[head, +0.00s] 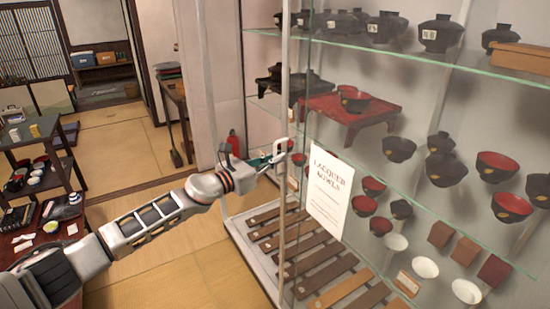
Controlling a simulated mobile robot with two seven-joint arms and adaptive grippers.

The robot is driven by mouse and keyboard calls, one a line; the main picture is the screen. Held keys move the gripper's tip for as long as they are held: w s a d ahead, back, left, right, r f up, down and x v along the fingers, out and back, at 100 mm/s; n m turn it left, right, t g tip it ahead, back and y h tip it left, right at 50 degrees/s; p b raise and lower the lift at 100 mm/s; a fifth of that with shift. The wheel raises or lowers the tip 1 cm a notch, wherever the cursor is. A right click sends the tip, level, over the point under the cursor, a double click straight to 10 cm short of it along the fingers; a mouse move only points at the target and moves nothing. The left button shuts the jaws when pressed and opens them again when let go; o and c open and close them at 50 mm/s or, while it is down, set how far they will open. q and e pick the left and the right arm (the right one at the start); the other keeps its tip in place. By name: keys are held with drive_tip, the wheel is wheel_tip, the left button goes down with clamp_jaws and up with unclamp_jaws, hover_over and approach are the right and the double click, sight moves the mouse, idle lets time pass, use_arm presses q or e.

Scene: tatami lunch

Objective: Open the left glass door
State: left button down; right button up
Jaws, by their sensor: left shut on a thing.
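The glass display cabinet fills the right side of the head view. Its left glass door (258,100) is clear, and its glass is hard to make out. A pale upright bar (284,215) runs along the door's edge. My left gripper (279,154) reaches in from the left and is shut at this bar, on what looks like the door handle. The fingers are small and partly hidden, so the exact grip is unclear. I cannot tell how far the door stands open. My right gripper is not in view.
A paper sign (329,193) hangs on the glass to the right of the bar. Lacquer bowls (399,149) and a red tray table (348,108) stand on shelves behind glass. A dark shelf unit (45,165) stands at the left. Tatami floor (175,262) is clear before the cabinet.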

use_arm(q)
drive_tip(key=c, duration=2.2)
unclamp_jaws()
drive_tip(key=v, duration=1.2)
